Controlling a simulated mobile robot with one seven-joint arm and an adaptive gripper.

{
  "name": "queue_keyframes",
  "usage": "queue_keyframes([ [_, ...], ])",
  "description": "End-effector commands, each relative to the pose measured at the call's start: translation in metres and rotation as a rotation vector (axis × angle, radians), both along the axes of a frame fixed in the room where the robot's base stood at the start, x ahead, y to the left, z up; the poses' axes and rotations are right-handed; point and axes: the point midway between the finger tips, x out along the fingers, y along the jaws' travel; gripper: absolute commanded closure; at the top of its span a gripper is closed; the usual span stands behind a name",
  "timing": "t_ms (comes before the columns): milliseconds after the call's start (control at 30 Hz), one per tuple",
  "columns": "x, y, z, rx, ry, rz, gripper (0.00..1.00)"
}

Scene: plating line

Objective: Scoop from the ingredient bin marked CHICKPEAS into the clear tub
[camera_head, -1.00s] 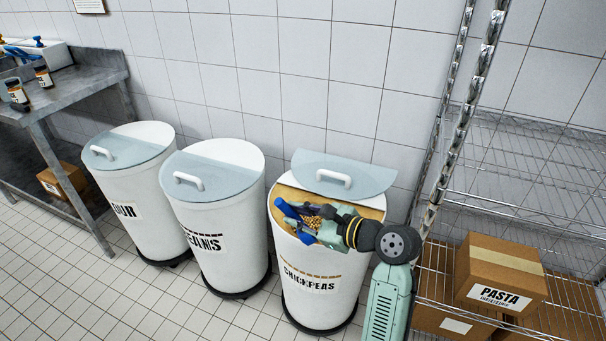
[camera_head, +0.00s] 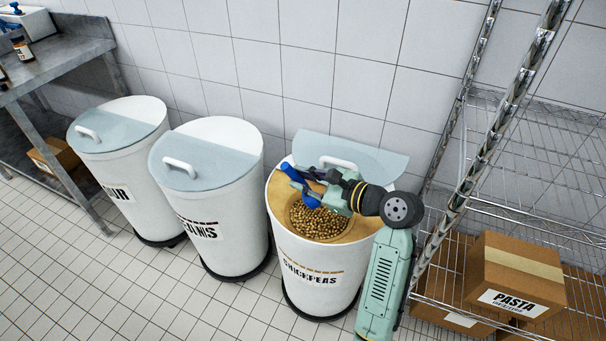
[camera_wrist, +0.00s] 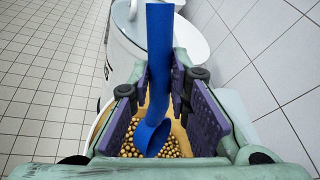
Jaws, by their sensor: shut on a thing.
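The CHICKPEAS bin (camera_head: 312,262) is a white round bin with a black label. Its pale blue lid (camera_head: 372,158) is flipped back and the top is open. Chickpeas (camera_head: 318,222) fill a round opening in its tan top; some also show in the wrist view (camera_wrist: 172,148). My gripper (camera_head: 322,182) is over the bin's back part, shut on a blue scoop (camera_head: 309,199). In the wrist view the scoop's handle (camera_wrist: 160,60) runs between my gripper's purple pads (camera_wrist: 158,95). The bowl hangs over the chickpeas; I cannot tell whether it touches them. I see no clear tub.
Two closed white bins (camera_head: 212,215) (camera_head: 122,180) stand to the left. A wire shelf (camera_head: 555,135) with a PASTA box (camera_head: 525,275) is close on the right. A metal table (camera_head: 65,62) is at far left. The tiled floor in front (camera_head: 130,300) is clear.

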Motion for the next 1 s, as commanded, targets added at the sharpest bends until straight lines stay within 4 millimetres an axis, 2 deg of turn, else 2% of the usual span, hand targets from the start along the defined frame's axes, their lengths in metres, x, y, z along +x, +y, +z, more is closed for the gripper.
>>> queue_keyframes([
  [1000, 0.002, -0.005, -0.062, 0.049, 0.024, -0.001, 1.00],
])
